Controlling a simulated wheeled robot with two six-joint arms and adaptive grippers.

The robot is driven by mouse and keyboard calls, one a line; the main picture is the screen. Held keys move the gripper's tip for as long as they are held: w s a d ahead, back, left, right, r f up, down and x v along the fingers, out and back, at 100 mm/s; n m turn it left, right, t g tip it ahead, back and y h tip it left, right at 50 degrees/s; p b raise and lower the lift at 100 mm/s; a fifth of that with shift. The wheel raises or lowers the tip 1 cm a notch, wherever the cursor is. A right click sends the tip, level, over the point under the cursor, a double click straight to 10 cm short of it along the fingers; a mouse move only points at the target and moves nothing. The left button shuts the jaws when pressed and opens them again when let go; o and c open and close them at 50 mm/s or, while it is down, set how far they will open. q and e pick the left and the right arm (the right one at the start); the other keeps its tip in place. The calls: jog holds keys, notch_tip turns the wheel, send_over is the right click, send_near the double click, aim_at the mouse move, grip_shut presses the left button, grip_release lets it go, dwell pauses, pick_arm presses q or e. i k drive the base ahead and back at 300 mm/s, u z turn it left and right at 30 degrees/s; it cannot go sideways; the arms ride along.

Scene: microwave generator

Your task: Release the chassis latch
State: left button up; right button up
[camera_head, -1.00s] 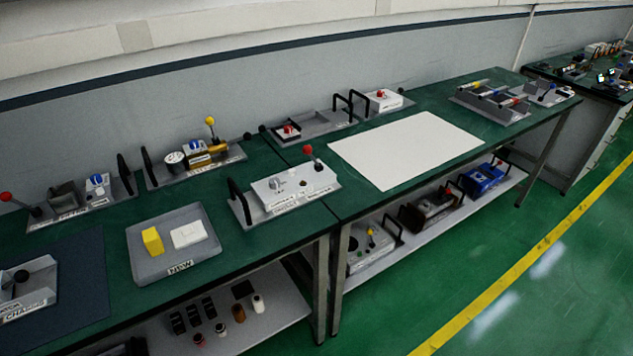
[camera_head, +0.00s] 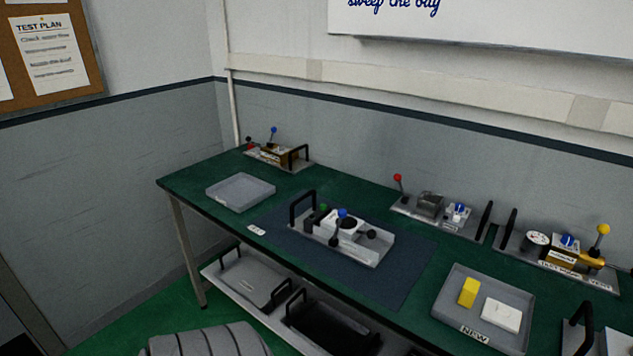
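The unit on the dark blue mat (camera_head: 400,285) is a light grey open-topped chassis (camera_head: 372,250) with a black handle at its left end. A white block with a blue knob (camera_head: 342,213), a green knob (camera_head: 323,208) and dark round-ended levers (camera_head: 334,240) sit in it. I cannot tell which part is the latch or how it is set. Neither of my grippers is in view.
An empty grey tray (camera_head: 240,206) lies left of the mat. A tray marked NEW (camera_head: 446,306) at right holds a yellow block (camera_head: 468,292) and a white block (camera_head: 501,314). Other lever fixtures line the back, including one with a red ball (camera_head: 398,178). A lower shelf holds trays.

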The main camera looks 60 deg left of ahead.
aim_at(342, 212)
jog(key=u, duration=2.2)
jog(key=i, duration=0.25)
jog(key=u, duration=1.15)
jog(key=i, duration=0.8)
jog(key=z, duration=2.75)
jog(key=i, duration=0.1)
jog(key=u, duration=0.3)
